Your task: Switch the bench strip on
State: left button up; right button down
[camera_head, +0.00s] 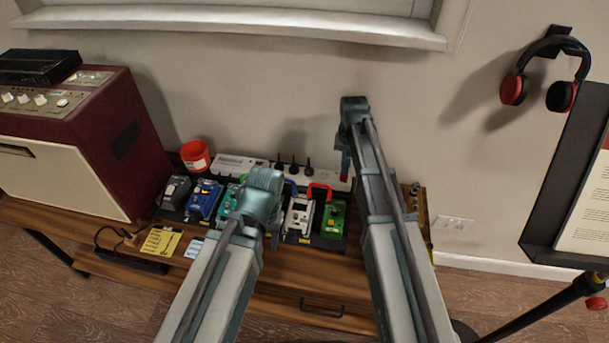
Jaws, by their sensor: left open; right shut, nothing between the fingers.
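The bench strip is a long white bar (236,162) with several black plugs in it, lying along the wall behind the row of pedals. Its right end is partly hidden by my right arm. My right gripper (346,163) is at that right end, with a small red patch beside it; I cannot tell whether the gripper touches the strip or what the switch's state is. My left gripper (272,236) is over the pedals in front of the strip, open and mostly hidden behind its own wrist.
Several pedals, among them a blue one (204,200) and a green one (334,217), stand on a dark board. A red cup (195,156) and a maroon amplifier (95,140) are to the left. A yellow note (160,243) lies in front. Headphones (514,89) hang on the wall.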

jog(key=shift+r+p, duration=3)
jog(key=shift+r, duration=0.25)
jog(key=shift+f, duration=0.1)
jog(key=s+a+n+h, duration=0.1)
jog(key=s+a+n, duration=0.45)
jog(key=s, duration=0.75)
jog(key=s+a+n, duration=0.2)
jog(key=s+a, duration=0.6)
jog(key=s, duration=0.5)
notch_tip(320, 180, up, 14)
jog(key=w+p, duration=0.2)
jog(key=p, duration=1.1)
jog(key=shift+p, duration=0.3)
jog(key=shift+d+f+m, duration=0.1)
jog(key=shift+m, duration=0.15)
